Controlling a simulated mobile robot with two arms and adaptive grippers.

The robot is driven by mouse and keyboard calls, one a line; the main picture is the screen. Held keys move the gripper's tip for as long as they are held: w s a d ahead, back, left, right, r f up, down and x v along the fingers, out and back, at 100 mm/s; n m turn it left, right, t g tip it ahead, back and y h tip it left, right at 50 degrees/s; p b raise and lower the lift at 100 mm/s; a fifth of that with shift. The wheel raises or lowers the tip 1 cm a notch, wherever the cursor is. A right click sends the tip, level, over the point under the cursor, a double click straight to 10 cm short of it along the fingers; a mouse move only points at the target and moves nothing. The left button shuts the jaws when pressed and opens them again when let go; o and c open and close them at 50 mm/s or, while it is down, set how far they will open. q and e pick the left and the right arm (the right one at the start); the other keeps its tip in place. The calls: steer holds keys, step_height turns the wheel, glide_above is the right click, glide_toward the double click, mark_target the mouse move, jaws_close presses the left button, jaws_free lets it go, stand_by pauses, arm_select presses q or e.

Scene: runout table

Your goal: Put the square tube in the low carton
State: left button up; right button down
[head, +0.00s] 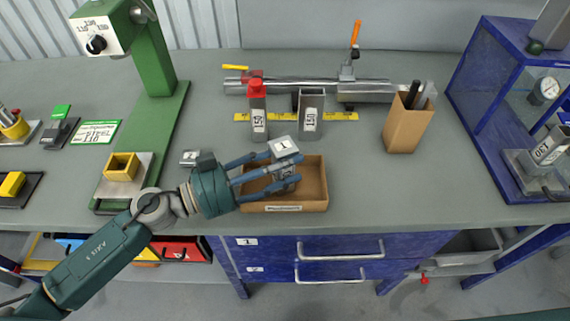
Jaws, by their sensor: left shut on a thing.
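My left gripper (283,168) reaches in from the left and is shut on a grey square tube (287,184). A white label shows on the tube's upper end, and the fingers hide part of its side. The tube is over or inside the low carton (311,198), a shallow open brown box near the table's front edge. I cannot tell whether the tube touches the carton's floor. My right gripper is not in view.
Two labelled square uprights, one red-topped (257,108) and one grey (311,114), stand behind the carton on yellow tape. A tall brown box (407,126) holds tools. A green stand (158,110) is left, a blue frame (489,100) right. Drawers (339,248) lie below.

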arm_select(q)
steer(key=shift+r, duration=0.1)
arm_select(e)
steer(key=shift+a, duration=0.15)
arm_select(q)
steer(key=o, duration=1)
steer(key=shift+f, duration=0.2)
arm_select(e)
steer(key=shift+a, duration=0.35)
arm_select(q)
steer(key=shift+r, duration=0.2)
steer(key=b+v, duration=0.3)
steer(key=v, duration=0.7)
steer(key=shift+s+a+f, duration=0.2)
steer(key=shift+a, duration=0.05)
steer(key=shift+s+a+r, duration=0.2)
steer(key=shift+s+a, duration=0.05)
steer(key=shift+a, duration=0.45)
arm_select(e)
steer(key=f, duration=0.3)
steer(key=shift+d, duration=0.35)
